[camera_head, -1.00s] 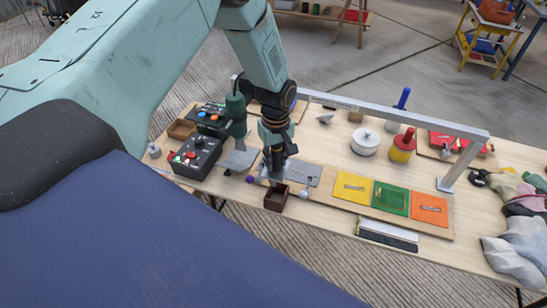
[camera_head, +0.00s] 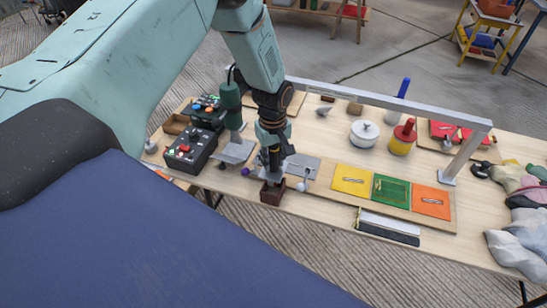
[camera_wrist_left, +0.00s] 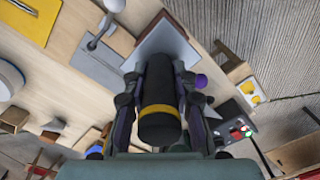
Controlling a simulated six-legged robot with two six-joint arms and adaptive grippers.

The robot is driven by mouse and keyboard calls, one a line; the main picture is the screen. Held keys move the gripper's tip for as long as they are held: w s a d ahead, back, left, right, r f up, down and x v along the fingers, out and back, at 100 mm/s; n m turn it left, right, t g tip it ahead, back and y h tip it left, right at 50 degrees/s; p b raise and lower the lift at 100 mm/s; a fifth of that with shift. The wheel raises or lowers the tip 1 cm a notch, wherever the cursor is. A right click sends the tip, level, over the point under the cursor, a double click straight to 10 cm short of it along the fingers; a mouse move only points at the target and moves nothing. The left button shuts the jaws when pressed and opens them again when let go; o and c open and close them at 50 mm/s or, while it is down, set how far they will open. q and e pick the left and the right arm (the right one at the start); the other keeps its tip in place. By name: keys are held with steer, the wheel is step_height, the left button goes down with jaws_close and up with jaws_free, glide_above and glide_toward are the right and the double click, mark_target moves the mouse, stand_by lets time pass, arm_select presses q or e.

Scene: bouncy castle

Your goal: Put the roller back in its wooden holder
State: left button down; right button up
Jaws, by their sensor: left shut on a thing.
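My left gripper (camera_head: 272,172) points down over the front edge of the table. Its fingertips are at the top of a small dark brown wooden holder (camera_head: 271,195). In the left wrist view, the gripper (camera_wrist_left: 160,110) is shut on a black cylinder with a yellow band, apparently the roller's handle (camera_wrist_left: 158,128), with a finger on each side. The roller's lower end is hidden, so I cannot tell how deep it sits in the holder. My right gripper is not in view.
A black button box (camera_head: 190,148) and a green press (camera_head: 231,105) stand left of the gripper. Yellow (camera_head: 352,180), green and orange tiles lie to the right. A grey metal frame (camera_head: 400,110) spans the table behind. A purple ball (camera_head: 246,171) is close by.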

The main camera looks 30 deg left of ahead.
arm_select(q)
steer(key=shift+f, duration=0.1)
stand_by(0.4)
steer(key=shift+f, duration=0.35)
steer(key=shift+f+b, duration=0.1)
steer(key=shift+b, duration=0.2)
steer(key=shift+f, duration=0.45)
steer(key=shift+s+f+b, duration=0.1)
steer(key=shift+f+b, duration=0.05)
steer(key=shift+b, duration=0.2)
steer(key=shift+f, duration=0.4)
